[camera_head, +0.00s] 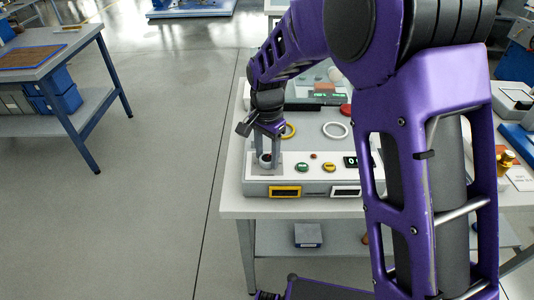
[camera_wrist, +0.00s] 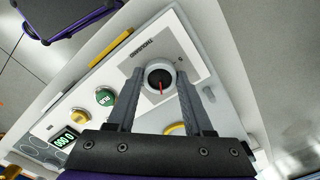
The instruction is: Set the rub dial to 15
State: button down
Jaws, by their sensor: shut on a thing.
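The dial (camera_wrist: 154,70) is a round dark knob with a light ring and a red pointer line, set on a grey plate at the corner of the white machine panel. In the wrist view the red line runs roughly up and down the picture.
The panel also carries a green button (camera_wrist: 105,97), a digital display (camera_wrist: 63,139) and yellow labels (camera_head: 285,191). A yellow ring (camera_head: 289,130) and a white ring (camera_head: 335,130) lie behind. My arm hides the panel's right part. Open floor lies left of the table (camera_head: 232,207).

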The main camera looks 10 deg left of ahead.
aim_at(267, 157)
jog(key=shift+c, duration=1.5)
grip_release()
jog(key=shift+r, duration=0.1)
notch_tip(267, 157, up, 17)
jog(key=p, duration=0.1)
jog(key=shift+r, duration=0.15)
jog(key=shift+w, duration=0.15)
